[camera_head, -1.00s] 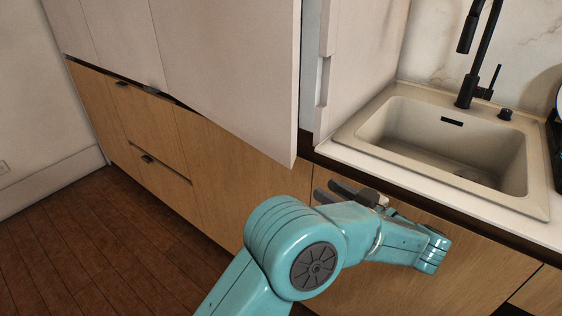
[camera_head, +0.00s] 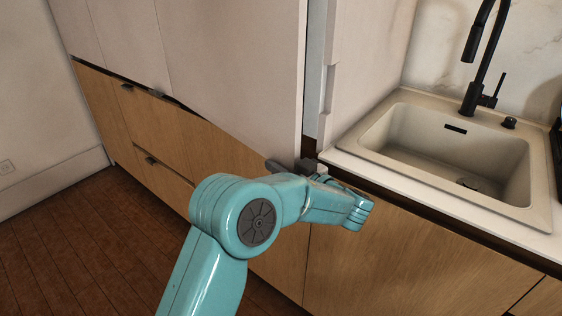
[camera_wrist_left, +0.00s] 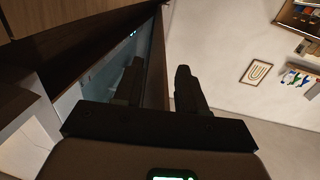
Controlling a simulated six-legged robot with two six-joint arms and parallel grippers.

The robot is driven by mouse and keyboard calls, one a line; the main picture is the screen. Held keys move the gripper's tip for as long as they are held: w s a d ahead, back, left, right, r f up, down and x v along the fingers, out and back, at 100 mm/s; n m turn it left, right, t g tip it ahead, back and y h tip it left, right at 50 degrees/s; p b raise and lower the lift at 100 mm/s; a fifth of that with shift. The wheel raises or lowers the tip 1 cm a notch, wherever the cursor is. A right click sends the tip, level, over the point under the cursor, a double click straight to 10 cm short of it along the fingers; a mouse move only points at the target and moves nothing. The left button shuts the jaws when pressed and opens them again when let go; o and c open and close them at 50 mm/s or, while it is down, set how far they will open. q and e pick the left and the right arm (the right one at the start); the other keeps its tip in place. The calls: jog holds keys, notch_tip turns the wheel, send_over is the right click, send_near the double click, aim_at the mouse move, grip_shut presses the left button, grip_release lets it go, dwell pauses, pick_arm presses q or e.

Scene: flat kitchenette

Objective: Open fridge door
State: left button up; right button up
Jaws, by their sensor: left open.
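The fridge door (camera_head: 230,70) is a tall pale panel in the head view. It stands ajar, with a narrow gap along its right edge beside the pale cabinet side. My left gripper (camera_head: 291,164) is at the door's lower right corner, with its fingers apart. In the left wrist view, the open fingers (camera_wrist_left: 158,82) lie on either side of a dark edge strip, which looks like the door's edge. A bluish fridge interior (camera_wrist_left: 103,75) shows to the left of that strip. I cannot tell whether the fingers touch the door. My right gripper is out of view.
Wooden lower cabinets (camera_head: 235,150) run beneath the door. A beige sink (camera_head: 440,150) with a black faucet (camera_head: 483,60) is set in the counter to the right. The wooden floor (camera_head: 90,235) at the lower left is clear.

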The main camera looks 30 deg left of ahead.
pick_arm(q)
jog(key=shift+w+a, duration=0.15)
jog(key=shift+a, duration=0.1)
grip_shut()
jog(key=shift+f, duration=0.1)
